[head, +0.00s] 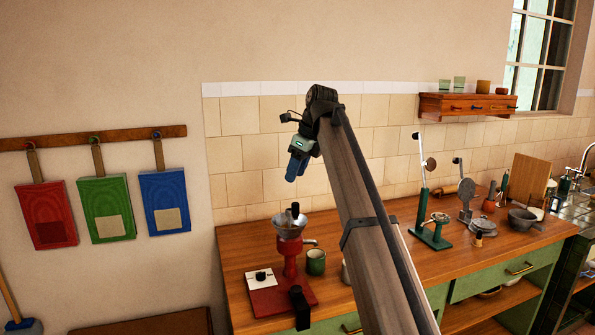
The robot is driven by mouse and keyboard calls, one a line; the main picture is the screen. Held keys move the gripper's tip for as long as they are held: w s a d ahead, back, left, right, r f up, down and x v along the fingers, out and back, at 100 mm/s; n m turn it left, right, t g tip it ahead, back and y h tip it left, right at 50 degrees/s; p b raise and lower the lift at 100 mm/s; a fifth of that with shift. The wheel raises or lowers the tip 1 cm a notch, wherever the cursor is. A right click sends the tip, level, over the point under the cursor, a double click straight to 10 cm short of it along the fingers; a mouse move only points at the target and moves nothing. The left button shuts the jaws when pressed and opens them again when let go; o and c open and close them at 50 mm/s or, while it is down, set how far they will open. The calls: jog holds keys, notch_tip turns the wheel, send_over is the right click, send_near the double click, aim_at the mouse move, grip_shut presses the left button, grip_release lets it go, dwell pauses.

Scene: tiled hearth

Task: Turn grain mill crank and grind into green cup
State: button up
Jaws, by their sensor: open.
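The red grain mill (289,262) with a grey funnel hopper stands on the left part of the wooden counter, on a red base. A dark upright piece shows at the hopper, and a black cylinder (299,300) stands at the front of the base; I cannot tell which is the crank's handle. The green cup (316,262) stands upright on the counter just right of the mill. My gripper (294,171) is up in the air in front of the tiles, above the mill and apart from it. It is open, with blue fingertips pointing down, and holds nothing I can see.
My arm crosses the counter's middle and partly hides a pale item (345,273) right of the cup. A green-based device (431,234), pans and small jars stand farther right. A wall shelf (467,105) holds cups. Bags (107,209) hang at left.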

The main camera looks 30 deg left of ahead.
aim_at(296, 203)
jog(key=shift+f, duration=4.4)
jog(key=shift+f, duration=0.1)
